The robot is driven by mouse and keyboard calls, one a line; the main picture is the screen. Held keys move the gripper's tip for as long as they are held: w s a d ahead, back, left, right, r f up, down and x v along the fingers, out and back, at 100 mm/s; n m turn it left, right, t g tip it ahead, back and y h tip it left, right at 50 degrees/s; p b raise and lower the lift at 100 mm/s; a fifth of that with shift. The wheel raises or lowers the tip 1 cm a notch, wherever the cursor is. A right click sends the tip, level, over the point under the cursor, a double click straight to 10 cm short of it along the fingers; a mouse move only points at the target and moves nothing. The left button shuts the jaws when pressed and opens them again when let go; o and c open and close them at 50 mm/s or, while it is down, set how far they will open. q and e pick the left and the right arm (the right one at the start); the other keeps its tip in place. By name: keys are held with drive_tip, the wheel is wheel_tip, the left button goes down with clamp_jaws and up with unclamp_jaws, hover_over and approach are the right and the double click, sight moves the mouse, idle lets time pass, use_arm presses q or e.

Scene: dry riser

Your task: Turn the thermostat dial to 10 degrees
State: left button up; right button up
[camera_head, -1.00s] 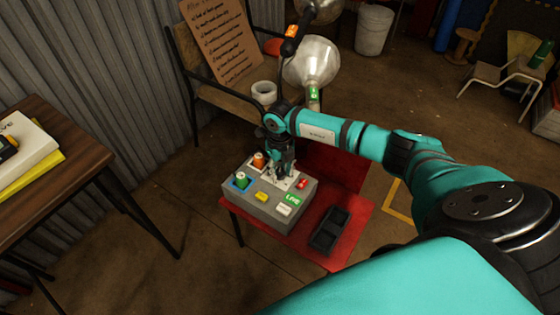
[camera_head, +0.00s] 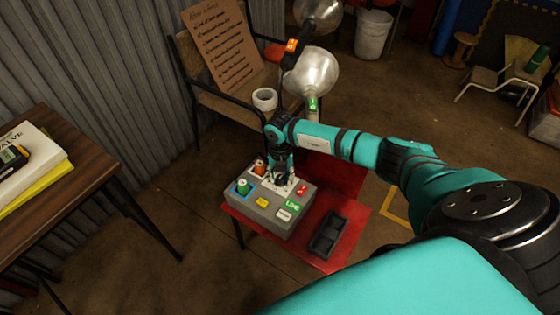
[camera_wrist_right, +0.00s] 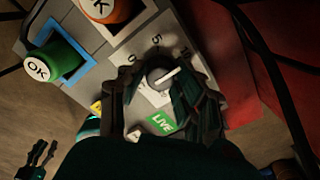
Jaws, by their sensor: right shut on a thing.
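The thermostat dial (camera_wrist_right: 158,76) is a dark round knob with a white pointer line, on a pale plate (camera_wrist_right: 150,101) of the grey control box (camera_head: 262,214). The pointer slants up and right, to the right of the 5. My right gripper (camera_head: 281,180) points down onto the plate; in the wrist view its fingers (camera_wrist_right: 160,90) are closed around the dial. In the head view the gripper mostly hides the dial. A dark two-pronged shape, seemingly my left gripper (camera_wrist_right: 42,152), shows low with its fingers apart.
The box also carries a green OK knob (camera_head: 242,187), an orange knob (camera_head: 259,167), a red button (camera_head: 302,189) and a green LIVE label (camera_head: 292,206). It stands on a red table (camera_head: 346,216) beside a black tray (camera_head: 327,234). A metal lamp (camera_head: 312,72) stands close behind.

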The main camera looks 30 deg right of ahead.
sight(280, 178)
drive_tip(key=shift+d, duration=0.1)
drive_tip(key=o, duration=1.1)
drive_tip(key=shift+o, duration=0.2)
drive_tip(key=shift+r, duration=0.15)
wheel_tip(280, 178, up, 12)
drive_tip(key=shift+f, duration=0.2)
